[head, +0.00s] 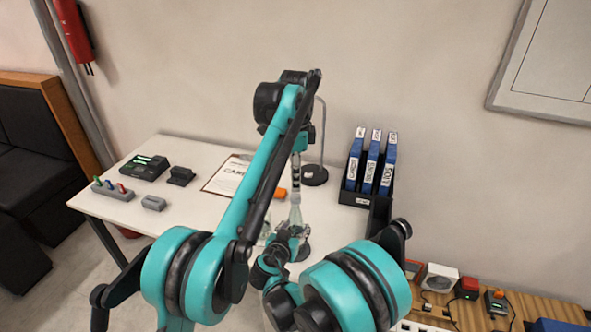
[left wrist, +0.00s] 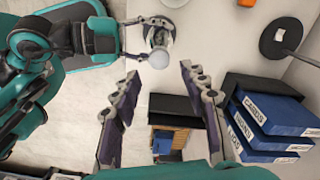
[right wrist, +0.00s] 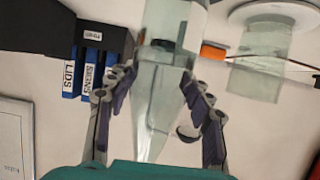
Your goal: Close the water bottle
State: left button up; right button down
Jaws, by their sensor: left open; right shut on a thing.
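A clear greenish water bottle (right wrist: 160,90) stands between the fingers of my right gripper (right wrist: 155,98), which is shut on it. The bottle (head: 295,214) also shows in the head view, above my right gripper (head: 291,235). My left gripper (head: 296,175) hangs above the bottle, pointing down. In the left wrist view its fingers (left wrist: 159,72) are apart with nothing gripped. A pale round thing (left wrist: 158,58) shows beyond its fingertips, beside the bottle and my right gripper; I cannot tell whether it is the cap. My arms hide part of the bottle in the head view.
Blue labelled binders (head: 371,165) stand in a black holder at the right. A clear vessel (right wrist: 262,70) stands near the bottle. A clipboard (head: 228,174), a dark device (head: 146,166) and a grey block with coloured knobs (head: 113,189) lie on the white table (head: 190,212).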

aim_at(295, 197)
pick_arm(q)
jog(key=n, duration=0.5)
jog(key=shift+r, duration=0.15)
jog(key=n, duration=0.5)
jog(key=shift+r, duration=0.15)
jog(key=n, duration=0.5)
jog(key=shift+r, duration=0.15)
jog(key=n, duration=0.4)
jog(key=shift+r+n, duration=0.1)
jog(key=shift+n, duration=0.2)
jog(key=n, duration=0.7)
jog(key=shift+r, duration=0.25)
jog(key=n, duration=0.4)
jog(key=shift+r+n, duration=0.1)
jog(key=shift+n, duration=0.3)
jog(key=n, duration=0.5)
jog(key=shift+r, duration=0.15)
jog(key=shift+s+f, duration=0.1)
jog(key=shift+f, duration=3.9)
